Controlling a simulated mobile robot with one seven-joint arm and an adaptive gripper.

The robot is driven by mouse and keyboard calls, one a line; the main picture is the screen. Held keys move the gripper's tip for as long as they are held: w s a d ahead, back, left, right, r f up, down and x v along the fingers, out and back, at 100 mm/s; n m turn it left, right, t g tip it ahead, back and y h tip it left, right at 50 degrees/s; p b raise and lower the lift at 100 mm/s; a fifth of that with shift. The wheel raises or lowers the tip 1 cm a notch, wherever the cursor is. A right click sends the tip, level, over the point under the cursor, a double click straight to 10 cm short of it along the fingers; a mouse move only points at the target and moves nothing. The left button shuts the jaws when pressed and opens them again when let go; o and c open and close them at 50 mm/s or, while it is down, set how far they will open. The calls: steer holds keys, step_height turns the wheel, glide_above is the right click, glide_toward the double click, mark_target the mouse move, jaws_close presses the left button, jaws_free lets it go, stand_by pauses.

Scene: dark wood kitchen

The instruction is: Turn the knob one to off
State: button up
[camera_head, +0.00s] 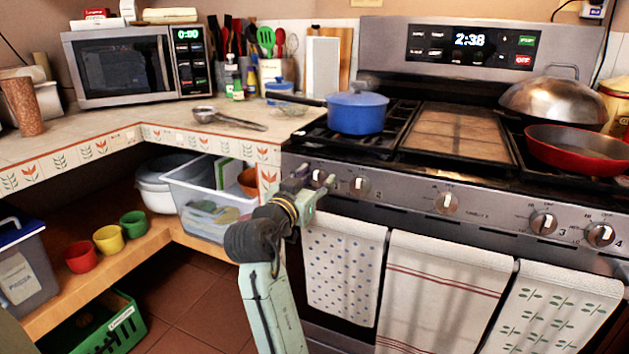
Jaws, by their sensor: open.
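The stove (405,165) has a row of silver knobs on its front panel. The leftmost knob (318,176) is partly hidden by my gripper (316,182). My gripper is open, its fingers reaching up to the panel around or just in front of this knob; whether they touch it, I cannot tell. The second knob (359,186) sits just right of my gripper and is clear of it. The leftmost knob's pointer angle is too small and too covered to read.
More knobs (446,202) continue to the right. Three towels (343,265) hang below the panel. A blue pot (357,112) and a red pan (578,150) stand on the stovetop. A tiled counter (95,150) and a plastic bin (200,205) lie left of my arm.

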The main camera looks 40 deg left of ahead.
steer(key=v, duration=1.2)
